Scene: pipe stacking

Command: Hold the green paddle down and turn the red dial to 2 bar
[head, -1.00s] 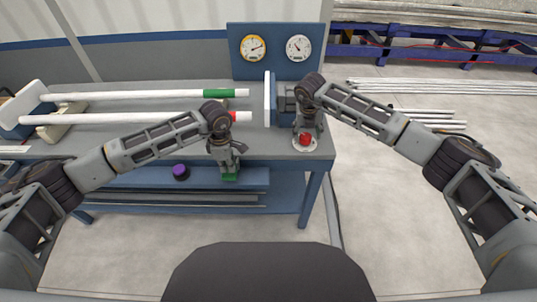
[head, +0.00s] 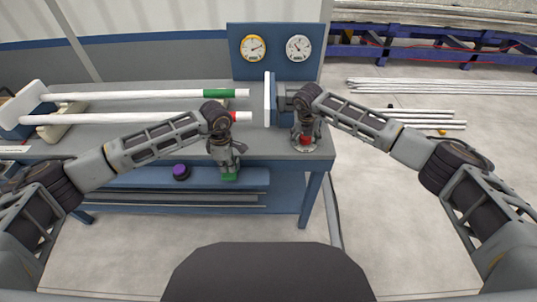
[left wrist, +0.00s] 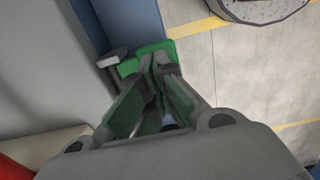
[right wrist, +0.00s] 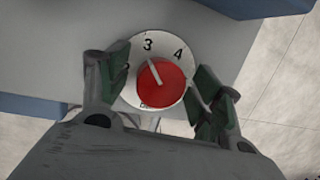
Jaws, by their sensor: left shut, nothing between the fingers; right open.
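The red dial (head: 305,141) is on the bench's front right corner. The right wrist view shows the dial (right wrist: 167,84) on a white scale plate with a 3 and a 4; the 2 is partly hidden by a finger. Its white mark points up-left, close to the 3. My right gripper (right wrist: 162,78) is open, with one finger on each side of the dial; I cannot tell whether they touch it. The green paddle (head: 230,178) is at the bench's front edge. My left gripper (left wrist: 160,62) is shut and empty, its tips at the paddle (left wrist: 152,48); contact looks likely.
Two gauges, one yellow-rimmed (head: 253,47) and one white (head: 298,48), are on the blue back panel. White pipes with a green band (head: 219,93) and a red band (head: 235,117) lie on the bench. A purple-topped knob (head: 181,171) is left of the paddle.

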